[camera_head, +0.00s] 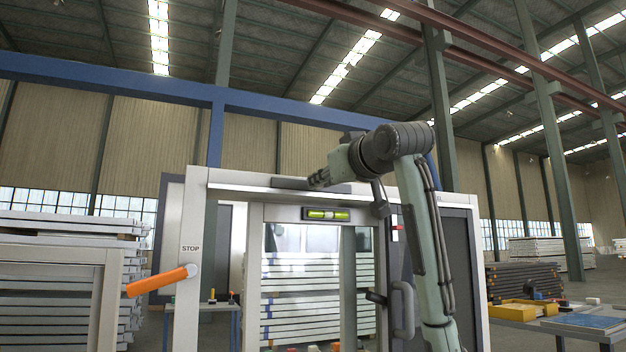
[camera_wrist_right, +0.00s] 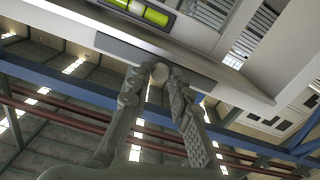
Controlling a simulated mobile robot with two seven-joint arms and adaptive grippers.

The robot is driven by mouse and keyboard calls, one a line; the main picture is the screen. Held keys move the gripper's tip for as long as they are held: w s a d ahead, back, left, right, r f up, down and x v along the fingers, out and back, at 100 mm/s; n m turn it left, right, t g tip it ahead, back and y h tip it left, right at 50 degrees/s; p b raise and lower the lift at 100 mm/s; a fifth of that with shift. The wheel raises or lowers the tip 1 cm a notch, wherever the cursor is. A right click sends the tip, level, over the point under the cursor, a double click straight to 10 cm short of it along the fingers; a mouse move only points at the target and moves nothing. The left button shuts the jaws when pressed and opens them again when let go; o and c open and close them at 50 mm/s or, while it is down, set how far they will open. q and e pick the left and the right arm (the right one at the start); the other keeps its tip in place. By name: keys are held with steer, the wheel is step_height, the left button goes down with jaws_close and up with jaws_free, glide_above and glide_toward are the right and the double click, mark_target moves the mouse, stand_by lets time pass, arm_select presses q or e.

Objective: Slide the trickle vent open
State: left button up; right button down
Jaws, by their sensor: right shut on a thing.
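The trickle vent (camera_head: 288,183) is a dark grey strip along the top rail of the white frame (camera_head: 240,180). In the right wrist view the vent strip (camera_wrist_right: 125,50) runs slanting across the pale rail. A small round pale knob (camera_wrist_right: 160,72) sits at the strip, between the fingertips. My right gripper (camera_head: 318,180) reaches in from the right, at the right part of the strip. In the wrist view my right gripper (camera_wrist_right: 162,78) is shut on the knob, one finger on each side. My left gripper is not in view.
A spirit level (camera_head: 326,214) with a yellow-green vial is mounted just below the rail. An orange handle (camera_head: 160,280) sticks out at the left post. A grey door handle (camera_head: 403,308) is at the lower right. A workbench (camera_head: 580,325) stands at far right.

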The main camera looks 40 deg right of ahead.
steer(key=shift+s+d, duration=0.1)
steer(key=shift+d, duration=0.15)
steer(key=c, duration=1.4)
jaws_free()
steer(key=shift+d, duration=0.15)
steer(key=v, duration=1.2)
steer(key=shift+a, duration=0.2)
